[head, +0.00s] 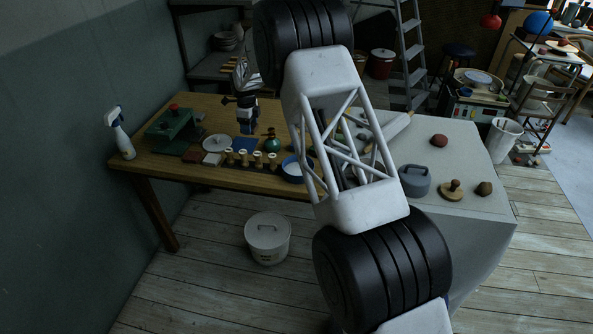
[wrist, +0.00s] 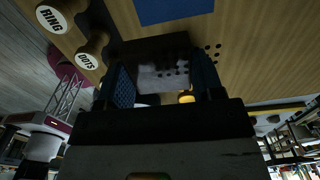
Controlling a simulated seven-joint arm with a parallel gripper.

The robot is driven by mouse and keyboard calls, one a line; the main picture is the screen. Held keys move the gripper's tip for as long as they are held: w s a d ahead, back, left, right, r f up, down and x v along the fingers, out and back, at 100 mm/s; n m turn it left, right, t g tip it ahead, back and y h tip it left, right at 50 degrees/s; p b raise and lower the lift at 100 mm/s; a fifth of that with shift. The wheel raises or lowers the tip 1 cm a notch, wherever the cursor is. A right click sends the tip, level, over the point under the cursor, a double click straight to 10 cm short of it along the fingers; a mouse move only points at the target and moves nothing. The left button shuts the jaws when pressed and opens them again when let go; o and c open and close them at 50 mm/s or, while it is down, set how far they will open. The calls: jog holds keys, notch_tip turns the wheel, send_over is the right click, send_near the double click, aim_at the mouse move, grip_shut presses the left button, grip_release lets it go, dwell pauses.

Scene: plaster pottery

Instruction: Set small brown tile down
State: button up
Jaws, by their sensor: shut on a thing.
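My gripper (head: 247,127) points down over the far middle of the wooden table in the head view. In the wrist view its blue-padded fingers (wrist: 165,82) are closed on a small dark brown tile (wrist: 150,46). A greyish, dark-dotted patch shows between the fingers below it; I cannot tell whether it belongs to the tile. The tile appears close above the table, but I cannot tell whether it touches. In the head view I cannot make out the held tile.
Stamps with round labels (head: 243,157) stand in a row in front of my gripper; the DOTS stamp (wrist: 88,58) is close in the wrist view. A green bottle (head: 272,144), white plate (head: 217,143), green press (head: 170,126) and blue-rimmed bowl (head: 292,170) are nearby. A flat blue square (wrist: 172,10) lies ahead.

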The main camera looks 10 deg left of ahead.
jog(key=s+d, duration=0.3)
jog(key=d, duration=0.1)
jog(key=s+d, duration=0.3)
jog(key=d, duration=0.1)
jog(key=s+d+f, duration=0.1)
jog(key=s+d, duration=0.2)
jog(key=d, duration=0.2)
jog(key=shift+s, duration=0.1)
jog(key=s+d+f, duration=0.2)
jog(key=s+d, duration=1.3)
jog(key=s, duration=0.1)
jog(key=shift+f, duration=0.15)
send_over(298, 171)
jog(key=shift+f, duration=0.75)
jog(key=shift+f, duration=0.15)
jog(key=shift+f, duration=1.65)
jog(key=shift+f, duration=0.15)
